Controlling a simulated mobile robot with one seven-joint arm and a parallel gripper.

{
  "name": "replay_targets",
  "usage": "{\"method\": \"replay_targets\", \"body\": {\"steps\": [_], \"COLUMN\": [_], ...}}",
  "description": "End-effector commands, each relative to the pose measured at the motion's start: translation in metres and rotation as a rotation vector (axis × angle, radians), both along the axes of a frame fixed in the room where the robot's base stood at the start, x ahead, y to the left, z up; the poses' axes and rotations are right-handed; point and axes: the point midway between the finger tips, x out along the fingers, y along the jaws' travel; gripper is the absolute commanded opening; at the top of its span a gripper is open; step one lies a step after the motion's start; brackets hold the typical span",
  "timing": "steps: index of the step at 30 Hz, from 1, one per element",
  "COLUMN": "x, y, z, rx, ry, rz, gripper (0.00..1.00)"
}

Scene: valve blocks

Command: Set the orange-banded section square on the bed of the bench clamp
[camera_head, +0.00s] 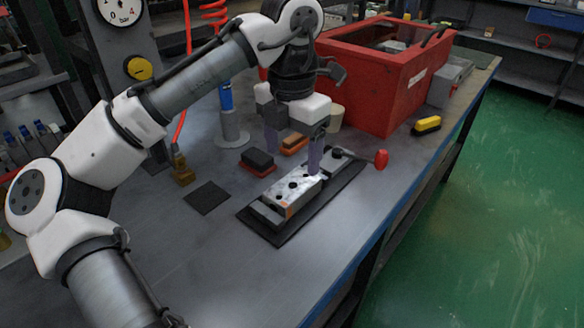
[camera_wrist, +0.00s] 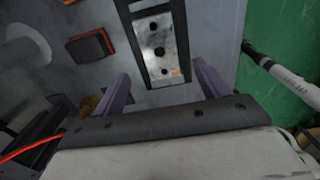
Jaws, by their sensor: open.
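The orange-banded section (camera_head: 297,188) is a pale metal block with dark holes and a small orange patch at one end. It lies on the dark bed of the bench clamp (camera_head: 272,236), its long side roughly in line with the bed. In the wrist view the section (camera_wrist: 158,35) shows with its orange patch at the near end. My gripper (camera_head: 292,163) is open and empty above the section. In the wrist view its two fingers (camera_wrist: 162,76) are spread wider than the section, with nothing between them. Whether the section's underside is fully seated cannot be told.
Behind are a black-and-red block (camera_head: 257,161), an orange-brown block (camera_head: 294,143) and a large red box (camera_head: 385,85). A dark square pad (camera_head: 207,197) lies left. The front bench top is clear.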

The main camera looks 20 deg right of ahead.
Motion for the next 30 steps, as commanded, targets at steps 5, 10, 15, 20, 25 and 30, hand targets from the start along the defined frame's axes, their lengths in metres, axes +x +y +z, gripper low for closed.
{"method": "replay_targets", "body": {"steps": [5, 10, 15, 20, 25, 30], "x": [0.0, 0.0, 0.0, 0.0, 0.0, 0.0], "y": [0.0, 0.0, 0.0, 0.0, 0.0, 0.0], "z": [0.028, 0.035, 0.035, 0.035, 0.035, 0.035], "rx": [0.002, 0.001, 0.001, 0.0, 0.0, 0.0], "ry": [-0.001, -0.001, -0.001, 0.0, 0.0, 0.0], "rz": [0.001, 0.001, 0.0, 0.0, 0.0, 0.0], "gripper": [0.74, 0.74, 0.74, 0.74, 0.74, 0.74]}}
